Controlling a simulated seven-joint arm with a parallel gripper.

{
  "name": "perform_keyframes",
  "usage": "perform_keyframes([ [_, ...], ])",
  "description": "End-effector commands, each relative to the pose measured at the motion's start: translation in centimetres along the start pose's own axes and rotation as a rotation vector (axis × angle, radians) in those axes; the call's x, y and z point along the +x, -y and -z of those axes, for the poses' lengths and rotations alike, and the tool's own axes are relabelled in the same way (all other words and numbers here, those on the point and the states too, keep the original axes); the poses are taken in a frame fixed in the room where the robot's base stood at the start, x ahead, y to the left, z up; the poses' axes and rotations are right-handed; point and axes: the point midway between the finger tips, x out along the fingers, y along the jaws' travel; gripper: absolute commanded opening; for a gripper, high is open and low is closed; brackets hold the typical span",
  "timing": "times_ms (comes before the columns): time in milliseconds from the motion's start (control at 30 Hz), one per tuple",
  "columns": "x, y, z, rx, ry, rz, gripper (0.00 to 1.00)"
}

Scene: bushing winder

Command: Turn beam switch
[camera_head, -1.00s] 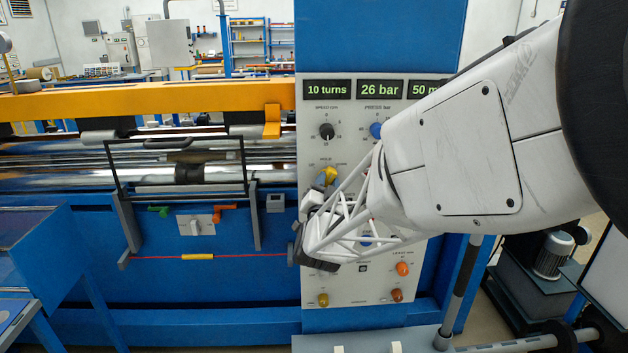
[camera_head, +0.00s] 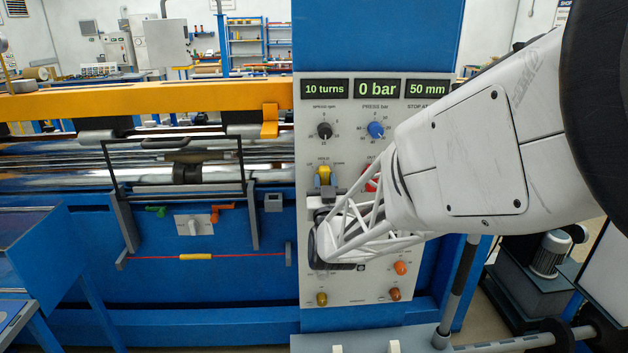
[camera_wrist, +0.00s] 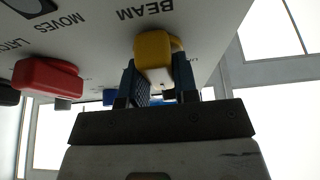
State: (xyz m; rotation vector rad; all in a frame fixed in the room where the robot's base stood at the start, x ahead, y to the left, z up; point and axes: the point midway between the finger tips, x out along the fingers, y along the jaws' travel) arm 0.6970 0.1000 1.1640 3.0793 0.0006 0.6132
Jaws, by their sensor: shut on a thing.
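In the wrist view the same yellow switch (camera_wrist: 153,50) sits beside the upside-down BEAM label. My gripper's blue fingers (camera_wrist: 157,85) stand on either side of the knob and are shut on it. In the head view the knob now looks roughly upright. The lower part of the panel behind my gripper is partly hidden by my wrist.
A red switch (camera_wrist: 47,77) is close beside the fingers, and a red knob (camera_head: 371,180) shows right of the yellow one. Black (camera_head: 324,130) and blue (camera_head: 375,129) dials are above. The display (camera_head: 377,89) reads 0 bar. A black-framed guard (camera_head: 182,197) stands left of the panel.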

Motion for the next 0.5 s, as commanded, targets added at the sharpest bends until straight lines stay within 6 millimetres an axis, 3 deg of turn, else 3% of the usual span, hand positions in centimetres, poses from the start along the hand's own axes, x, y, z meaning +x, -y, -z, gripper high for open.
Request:
perform_keyframes([
  [167, -0.03, 0.01, -0.04, 0.001, 0.001, 0.0, 0.04],
  [200, -0.03, 0.01, -0.04, 0.001, 0.001, 0.0, 0.32],
  [300, -0.03, 0.01, -0.03, 0.001, 0.001, 0.0, 0.48],
  [367, -0.02, 0.01, -0.03, 0.001, 0.001, 0.0, 0.53],
  [500, -0.01, 0.0, -0.02, 0.001, 0.001, -0.001, 0.53],
])
